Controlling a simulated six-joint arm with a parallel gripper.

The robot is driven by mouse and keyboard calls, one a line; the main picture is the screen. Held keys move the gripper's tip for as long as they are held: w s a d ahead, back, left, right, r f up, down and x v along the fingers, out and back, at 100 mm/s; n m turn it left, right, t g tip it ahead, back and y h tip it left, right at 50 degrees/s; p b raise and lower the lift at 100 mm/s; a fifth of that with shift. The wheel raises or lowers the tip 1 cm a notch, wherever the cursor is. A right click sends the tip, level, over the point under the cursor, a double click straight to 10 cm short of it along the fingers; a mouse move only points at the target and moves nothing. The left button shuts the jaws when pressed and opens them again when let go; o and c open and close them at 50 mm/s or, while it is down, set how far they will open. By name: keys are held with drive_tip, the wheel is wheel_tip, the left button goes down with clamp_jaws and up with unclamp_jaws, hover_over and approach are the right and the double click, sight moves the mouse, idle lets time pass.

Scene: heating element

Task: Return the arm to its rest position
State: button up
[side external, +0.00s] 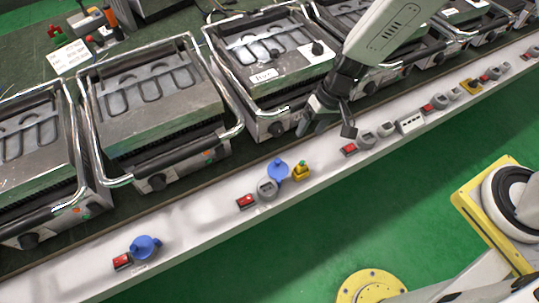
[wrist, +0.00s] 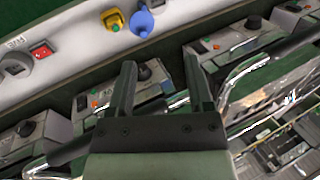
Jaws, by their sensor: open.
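My gripper (side external: 330,117) hangs over the front edge of a heating unit (side external: 268,62) in the side external view, above the gap between the row of units and the white rail (side external: 200,212). In the wrist view my gripper (wrist: 158,85) has its two dark fingers apart, with nothing between them but a view of a unit's front panel and knob (wrist: 143,72). It holds nothing. The arm reaches in from the upper right of the side external view.
The green floor (side external: 400,210) in front is mostly clear.

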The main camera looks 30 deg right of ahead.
drive_tip(key=s+d+r+h, duration=0.1)
drive_tip(key=s+d+r, duration=0.1)
drive_tip(key=d+r, duration=0.2)
drive_tip(key=s+d+r+t+h, duration=0.1)
drive_tip(key=s+d+r+h, duration=0.1)
drive_tip(key=d, duration=0.5)
drive_tip(key=s+d+r+n+t+h, duration=0.1)
drive_tip(key=s+d+r, duration=0.3)
drive_tip(key=d+r, duration=0.1)
drive_tip(key=shift+s+d+r, duration=0.25)
drive_tip(key=shift+d+r, duration=0.1)
drive_tip(key=shift+d, duration=0.1)
